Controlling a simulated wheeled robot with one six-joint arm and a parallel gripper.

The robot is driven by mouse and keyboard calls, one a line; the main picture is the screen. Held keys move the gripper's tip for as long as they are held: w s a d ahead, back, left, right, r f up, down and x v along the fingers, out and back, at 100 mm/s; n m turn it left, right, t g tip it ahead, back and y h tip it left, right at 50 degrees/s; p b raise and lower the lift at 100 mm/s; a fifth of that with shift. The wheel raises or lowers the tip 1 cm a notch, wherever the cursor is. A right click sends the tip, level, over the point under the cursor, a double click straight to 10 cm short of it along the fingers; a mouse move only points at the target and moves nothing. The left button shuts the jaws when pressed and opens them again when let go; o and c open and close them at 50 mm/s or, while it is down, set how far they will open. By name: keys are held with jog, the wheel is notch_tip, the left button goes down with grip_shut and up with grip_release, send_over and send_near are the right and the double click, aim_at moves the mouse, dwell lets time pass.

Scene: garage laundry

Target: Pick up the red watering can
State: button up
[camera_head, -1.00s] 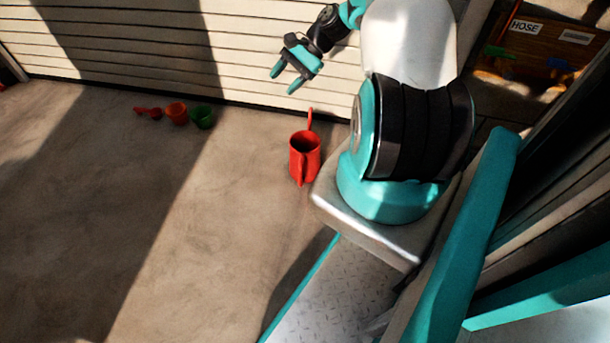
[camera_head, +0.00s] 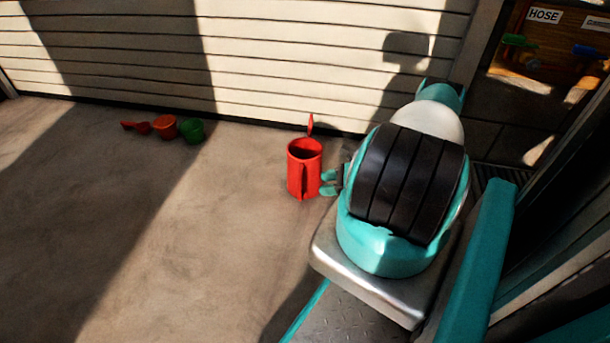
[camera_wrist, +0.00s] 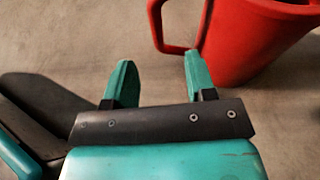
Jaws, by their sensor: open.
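The red watering can (camera_head: 296,175) stands upright on the concrete floor near the shutter, its spout rising behind it and its handle facing the camera. In the wrist view the can (camera_wrist: 255,40) fills the upper right, with its handle (camera_wrist: 157,25) reaching left and down. My gripper (camera_head: 328,183) is just right of the can, low near the floor, partly hidden by my arm. In the wrist view my gripper (camera_wrist: 155,80) has its two teal fingers apart with bare floor between them. The right fingertip appears close to the handle's lower end; I cannot tell whether they touch.
An orange pot (camera_head: 165,127), a green pot (camera_head: 192,131) and small red items (camera_head: 137,127) lie on the floor at the left. The pale slatted shutter (camera_head: 270,50) closes off the back. A shelf with a HOSE label (camera_head: 544,16) is at the upper right.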

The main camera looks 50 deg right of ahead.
aim_at(299, 189)
jog(key=b+x, duration=0.1)
jog(key=x, duration=0.2)
jog(key=b+x, duration=0.2)
jog(key=x, duration=0.1)
jog(key=b+x, duration=0.1)
jog(key=x, duration=0.2)
jog(key=shift+s+a+f, duration=0.15)
jog(key=shift+s+f, duration=0.1)
jog(key=shift+w+a, duration=0.15)
jog(key=shift+w, duration=0.15)
jog(key=shift+r, duration=0.1)
jog(key=shift+c, duration=0.5)
